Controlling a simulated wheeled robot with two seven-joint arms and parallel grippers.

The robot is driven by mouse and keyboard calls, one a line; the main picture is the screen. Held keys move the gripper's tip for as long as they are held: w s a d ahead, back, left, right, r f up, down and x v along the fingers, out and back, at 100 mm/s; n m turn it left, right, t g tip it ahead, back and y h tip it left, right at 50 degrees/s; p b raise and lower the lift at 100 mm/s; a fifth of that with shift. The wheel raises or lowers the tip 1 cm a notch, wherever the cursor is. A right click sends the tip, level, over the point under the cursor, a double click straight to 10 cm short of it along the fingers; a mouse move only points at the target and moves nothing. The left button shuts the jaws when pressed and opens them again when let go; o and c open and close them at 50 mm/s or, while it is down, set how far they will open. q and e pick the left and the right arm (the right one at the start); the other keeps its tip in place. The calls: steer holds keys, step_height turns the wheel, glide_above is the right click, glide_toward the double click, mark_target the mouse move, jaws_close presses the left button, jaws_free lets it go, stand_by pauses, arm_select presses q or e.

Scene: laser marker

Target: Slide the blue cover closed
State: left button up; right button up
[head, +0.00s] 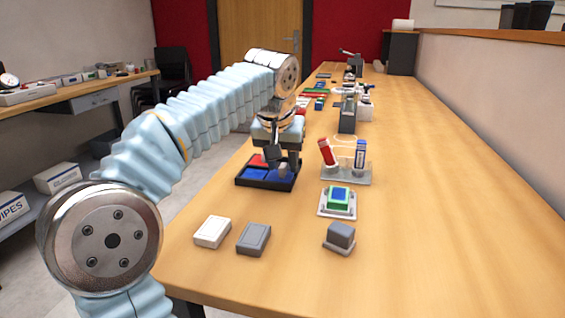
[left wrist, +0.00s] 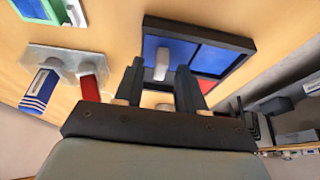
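A black-framed tray (head: 241,182) lies on the table. It shows two blue areas (head: 253,173) at its near side and a red area (head: 257,160) at its far side. In the left wrist view, the blue cover (left wrist: 217,60) shows inside the black frame (left wrist: 185,24), split by a dark line, with a pale knob (left wrist: 162,64) standing on it. My left gripper (head: 279,165) is above the tray's right part. Its two fingers also show apart in the left wrist view (left wrist: 158,72), with the knob seen between them; I cannot tell whether they touch it. My right gripper is out of view.
A clear holder (head: 350,179) with a red and a blue-white marker stands right of the tray. Nearer are a green-and-blue block (head: 339,197), a grey block on a base (head: 340,236), a white box (head: 213,231) and a grey box (head: 254,238). The table's right side is clear.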

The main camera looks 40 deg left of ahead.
arm_select(q)
jaws_close()
stand_by(0.3)
steer(key=s+a, duration=0.1)
steer(key=a, duration=0.2)
steer(key=s+a+p, duration=0.1)
steer(key=a, duration=0.1)
steer(key=shift+s+a, duration=0.3)
steer(key=shift+a, duration=0.05)
jaws_free()
steer(key=shift+a, duration=0.1)
